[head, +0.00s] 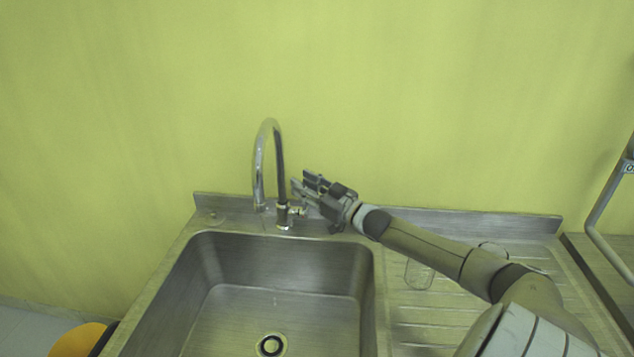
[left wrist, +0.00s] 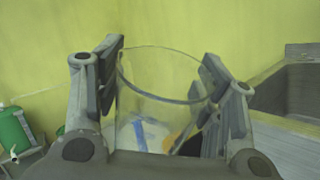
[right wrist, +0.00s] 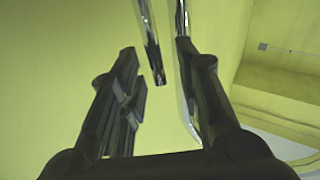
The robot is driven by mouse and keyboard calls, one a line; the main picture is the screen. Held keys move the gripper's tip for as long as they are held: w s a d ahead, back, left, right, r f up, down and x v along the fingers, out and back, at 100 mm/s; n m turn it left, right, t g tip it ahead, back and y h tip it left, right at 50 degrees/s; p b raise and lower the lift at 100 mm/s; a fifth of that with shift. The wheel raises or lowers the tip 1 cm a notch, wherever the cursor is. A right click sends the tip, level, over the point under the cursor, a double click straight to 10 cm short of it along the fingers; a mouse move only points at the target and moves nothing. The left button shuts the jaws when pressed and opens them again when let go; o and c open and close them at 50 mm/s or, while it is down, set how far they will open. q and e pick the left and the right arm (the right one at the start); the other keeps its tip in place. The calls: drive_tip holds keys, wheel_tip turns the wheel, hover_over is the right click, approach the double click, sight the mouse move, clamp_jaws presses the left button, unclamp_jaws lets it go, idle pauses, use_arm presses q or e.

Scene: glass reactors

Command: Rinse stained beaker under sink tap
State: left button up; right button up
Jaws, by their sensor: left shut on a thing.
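The clear glass beaker (left wrist: 160,108) is between the fingers of my left gripper (left wrist: 166,55) in the left wrist view. The gripper is shut on its sides. White and blue patches show through the glass; I cannot tell whether they are on it or behind it. The beaker and left gripper are outside the head view. The chrome tap (head: 267,150) arches over the back of the steel sink (head: 285,262). No water shows at its spout. My right gripper (head: 303,183) is open just right of the tap, above its small lever (head: 298,210). The tap's tube (right wrist: 184,75) shows near its right finger.
A ribbed drainboard (head: 420,312) lies right of the sink, with clear glassware (head: 418,274) partly behind my right arm. The basin is empty. A grey frame (head: 605,205) stands at far right. A green bottle (left wrist: 15,130) shows at left in the left wrist view.

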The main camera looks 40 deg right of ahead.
drive_tip(key=s+d, duration=0.1)
drive_tip(key=s, duration=1)
drive_tip(key=shift+s+f, duration=0.4)
drive_tip(key=shift+f, duration=0.05)
